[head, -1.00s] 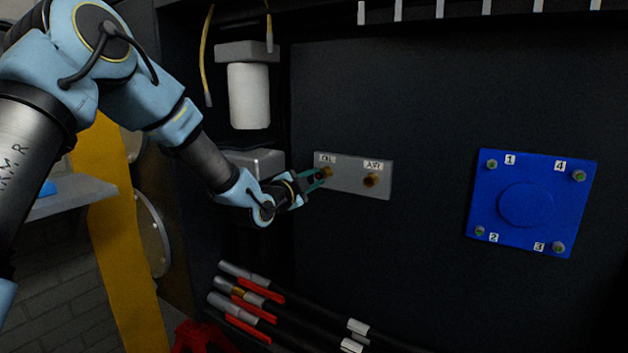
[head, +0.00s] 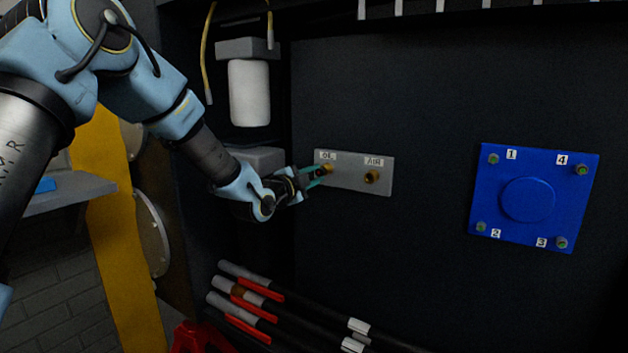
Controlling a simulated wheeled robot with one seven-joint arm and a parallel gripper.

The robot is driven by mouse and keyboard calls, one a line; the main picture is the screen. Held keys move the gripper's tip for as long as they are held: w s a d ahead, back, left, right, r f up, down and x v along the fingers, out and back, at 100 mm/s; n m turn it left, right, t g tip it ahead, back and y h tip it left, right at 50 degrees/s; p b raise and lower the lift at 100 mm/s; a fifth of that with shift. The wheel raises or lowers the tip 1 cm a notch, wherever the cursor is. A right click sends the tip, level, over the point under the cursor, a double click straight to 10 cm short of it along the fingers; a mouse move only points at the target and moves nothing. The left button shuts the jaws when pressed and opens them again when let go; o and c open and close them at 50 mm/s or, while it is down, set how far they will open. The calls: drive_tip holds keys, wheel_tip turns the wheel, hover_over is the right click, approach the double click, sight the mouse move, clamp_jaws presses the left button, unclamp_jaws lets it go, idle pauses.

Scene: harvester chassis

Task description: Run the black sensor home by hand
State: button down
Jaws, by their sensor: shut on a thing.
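A grey plate (head: 350,183) on the dark chassis wall bears two brass ports, labelled OIL and AIR. My gripper (head: 318,174) is at the OIL port (head: 327,169), on the plate's left side. Its teal fingers are shut on a small dark piece, which looks like the black sensor (head: 314,175). The sensor is mostly hidden between the fingers. It is in line with the OIL port, but I cannot tell how deep it sits. The AIR port (head: 371,177) is open and empty.
A blue cover (head: 527,203) with numbered corner bolts is at the right. A white filter (head: 249,93) hangs above my gripper. Black hoses with red sleeves (head: 248,306) lie below. Yellow cables hang at upper left. The wall between plate and cover is clear.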

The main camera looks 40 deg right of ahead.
drive_tip(key=m+b, duration=0.1)
drive_tip(key=b, duration=0.1)
drive_tip(key=m+b, duration=0.2)
drive_tip(key=b, duration=0.1)
drive_tip(key=shift+f+m+b, duration=0.25)
drive_tip(key=shift+m+b, duration=0.05)
drive_tip(key=shift+m, duration=0.1)
drive_tip(key=shift+m+b, duration=0.4)
drive_tip(key=shift+w+r, duration=0.1)
drive_tip(key=shift+r, duration=0.25)
drive_tip(key=c, duration=0.6)
unclamp_jaws()
drive_tip(key=shift+d, duration=0.1)
drive_tip(key=shift+c, duration=1.2)
drive_tip(key=shift+f, duration=0.1)
